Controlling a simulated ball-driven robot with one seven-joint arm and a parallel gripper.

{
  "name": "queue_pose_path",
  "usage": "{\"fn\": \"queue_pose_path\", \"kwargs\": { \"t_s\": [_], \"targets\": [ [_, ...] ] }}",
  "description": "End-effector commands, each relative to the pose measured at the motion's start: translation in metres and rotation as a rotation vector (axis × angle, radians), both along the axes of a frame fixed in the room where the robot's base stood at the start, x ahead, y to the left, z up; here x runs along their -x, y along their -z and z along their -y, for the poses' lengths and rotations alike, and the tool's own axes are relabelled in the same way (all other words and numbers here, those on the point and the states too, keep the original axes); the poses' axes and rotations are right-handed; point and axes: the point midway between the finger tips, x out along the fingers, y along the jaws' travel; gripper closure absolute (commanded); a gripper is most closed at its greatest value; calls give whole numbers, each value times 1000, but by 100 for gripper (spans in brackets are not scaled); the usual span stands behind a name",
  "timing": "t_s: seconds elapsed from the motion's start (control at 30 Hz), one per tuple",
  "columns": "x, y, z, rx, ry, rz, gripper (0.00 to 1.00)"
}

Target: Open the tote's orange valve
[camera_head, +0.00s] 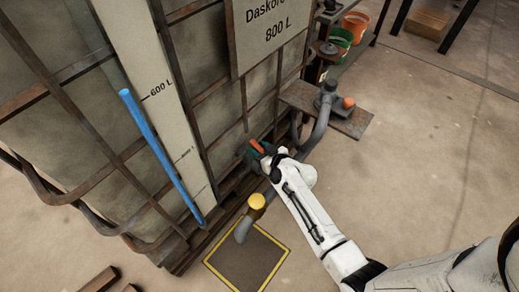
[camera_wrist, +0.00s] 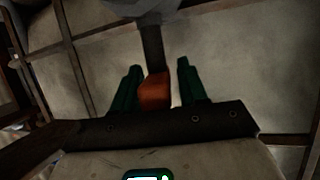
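The tote (camera_head: 62,105) is a large pale tank in a rusty cage at the left of the head view, with a sign reading "800 L". The orange valve handle (camera_head: 256,146) shows low on the tote's near side, partly covered by my gripper (camera_head: 262,155). In the wrist view the orange handle (camera_wrist: 154,92) stands between the two green fingers of my gripper (camera_wrist: 157,75). The fingers are apart, with a clear gap between the handle and the right finger. The left finger is close beside the handle; I cannot tell whether they touch. The valve body is mostly hidden.
A pump with an orange knob (camera_head: 348,103) stands behind. The floor at right is mostly clear.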

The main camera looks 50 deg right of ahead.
Motion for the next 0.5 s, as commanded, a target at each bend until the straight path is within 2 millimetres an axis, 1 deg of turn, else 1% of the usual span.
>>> {"fn": "queue_pose_path", "kwargs": {
  "t_s": [0.03,0.07,0.4,0.43,0.5],
  "targets": [
    [0,0,0,0,0,0,63],
    [0,0,0,0,0,0,66],
    [0,0,0,0,0,0,98],
    [0,0,0,0,0,0,100],
    [0,0,0,0,0,0,100]
  ]
}}
